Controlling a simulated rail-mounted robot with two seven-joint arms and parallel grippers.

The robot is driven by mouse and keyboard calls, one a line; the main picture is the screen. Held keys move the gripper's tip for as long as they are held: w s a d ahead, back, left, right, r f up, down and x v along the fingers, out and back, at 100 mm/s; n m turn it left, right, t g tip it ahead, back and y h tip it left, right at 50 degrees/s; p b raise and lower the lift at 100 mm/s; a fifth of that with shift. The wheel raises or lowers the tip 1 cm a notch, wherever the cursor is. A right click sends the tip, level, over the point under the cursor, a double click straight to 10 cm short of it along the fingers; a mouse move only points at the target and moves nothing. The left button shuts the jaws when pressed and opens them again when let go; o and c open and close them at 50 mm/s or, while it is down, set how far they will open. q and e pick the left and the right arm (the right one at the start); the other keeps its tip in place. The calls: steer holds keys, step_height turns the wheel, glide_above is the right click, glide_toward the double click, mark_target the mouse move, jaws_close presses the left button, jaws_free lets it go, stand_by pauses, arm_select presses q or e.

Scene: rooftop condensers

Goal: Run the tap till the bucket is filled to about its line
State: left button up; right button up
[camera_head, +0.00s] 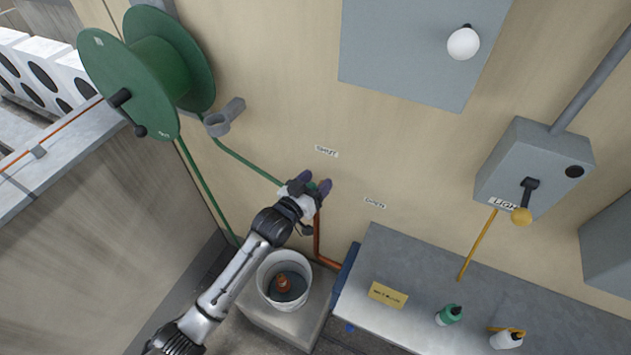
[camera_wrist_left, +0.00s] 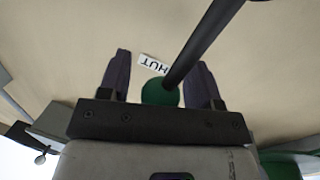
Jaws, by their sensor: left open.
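My left gripper (camera_head: 318,188) is at the wall, with its fingers apart around a green knob. In the left wrist view the green knob (camera_wrist_left: 160,92) sits between the two dark fingers, at the end of a dark bar (camera_wrist_left: 205,42). The tap body is mostly hidden by the gripper; a copper pipe (camera_head: 317,238) runs down below it. The white bucket (camera_head: 262,272) stands upright on a grey block below. It holds something dark at the bottom and an orange-brown object (camera_head: 283,284). I cannot make out its line. My right gripper is not in view.
Two small wall labels (camera_head: 326,151) (camera_head: 374,204) are near the tap. A green hose reel (camera_head: 160,65) is at upper left. A steel bench (camera_head: 440,275) with bottles (camera_head: 449,315) is at right, below a grey lever box (camera_head: 530,165).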

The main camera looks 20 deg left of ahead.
arm_select(q)
jaws_close()
stand_by(0.6)
